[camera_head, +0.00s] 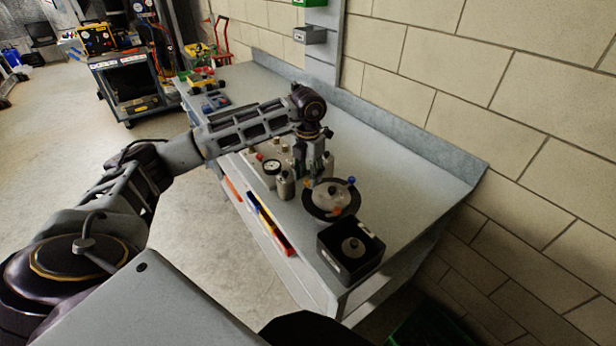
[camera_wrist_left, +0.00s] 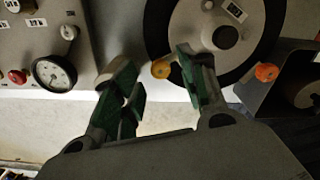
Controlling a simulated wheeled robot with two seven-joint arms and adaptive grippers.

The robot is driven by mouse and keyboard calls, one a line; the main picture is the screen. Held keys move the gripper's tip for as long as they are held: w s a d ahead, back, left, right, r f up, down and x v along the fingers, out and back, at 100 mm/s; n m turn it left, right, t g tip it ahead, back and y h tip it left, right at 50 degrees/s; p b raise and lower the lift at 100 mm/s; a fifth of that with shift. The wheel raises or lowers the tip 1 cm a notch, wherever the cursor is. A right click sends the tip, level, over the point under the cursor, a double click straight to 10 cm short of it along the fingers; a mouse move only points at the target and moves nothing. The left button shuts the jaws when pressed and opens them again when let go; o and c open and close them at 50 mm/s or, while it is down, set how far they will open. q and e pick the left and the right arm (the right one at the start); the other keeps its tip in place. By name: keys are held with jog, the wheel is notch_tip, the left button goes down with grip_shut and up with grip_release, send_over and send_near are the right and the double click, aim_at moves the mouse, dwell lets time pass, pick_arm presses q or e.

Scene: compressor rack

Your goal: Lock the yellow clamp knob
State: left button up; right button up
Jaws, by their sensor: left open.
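The yellow clamp knob (camera_wrist_left: 163,69) is in the left wrist view, at the rim of a round pale lid (camera_wrist_left: 205,30) on a dark base. The gripper points down beside the round vessel (camera_head: 325,197). In the wrist view the left gripper (camera_wrist_left: 158,88) is open, the knob appearing between its green-padded fingers, close to the right one. I cannot tell whether they touch. My right gripper is not in view.
An orange knob (camera_head: 337,210) and a blue knob (camera_head: 351,181) stand at the vessel's rim. A black box (camera_head: 349,252) stands near the bench's front end. A gauge (camera_head: 271,167) and several pale cylinders crowd the left side. The bench (camera_head: 410,185) is clear toward the wall.

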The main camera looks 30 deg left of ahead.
aim_at(308, 181)
pick_arm(q)
notch_tip(308, 181, up, 11)
dwell(0.6)
jog(key=shift+f, duration=0.15)
dwell(0.4)
